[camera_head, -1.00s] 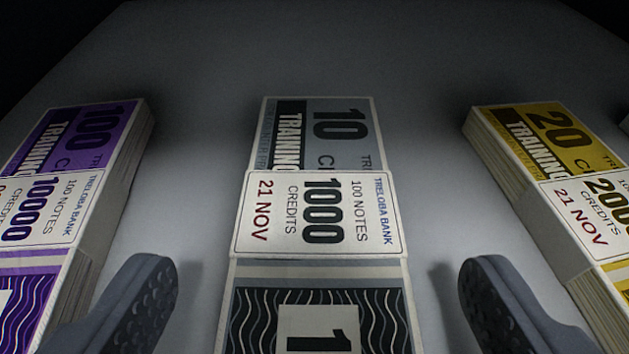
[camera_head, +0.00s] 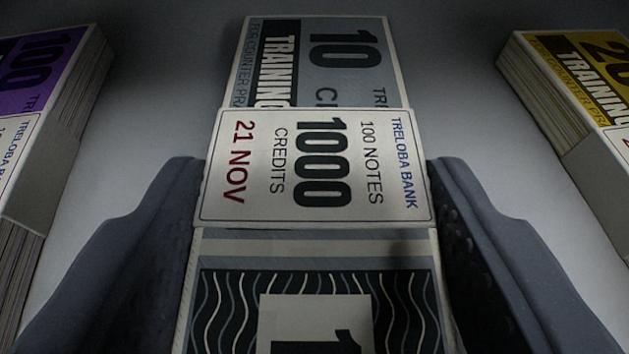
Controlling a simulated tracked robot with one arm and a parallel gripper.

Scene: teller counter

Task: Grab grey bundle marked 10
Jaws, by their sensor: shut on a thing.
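The grey bundle marked 10 (camera_head: 345,65) lies in the middle of the view, its long side running away from me. A white paper band reading 1000 credits, 100 notes, 21 NOV (camera_head: 385,165) wraps its middle. My gripper (camera_head: 315,200) is around the bundle, one finger along each long side at the band and the near half. It is shut on the bundle. The inner faces of the fingers and the bundle's sides are mostly hidden.
A purple bundle marked 100 (camera_head: 40,70) lies to the left, and a yellow bundle marked 20 (camera_head: 575,70) to the right. Bare grey counter (camera_head: 150,100) shows between the bundles. The counter beyond them is clear.

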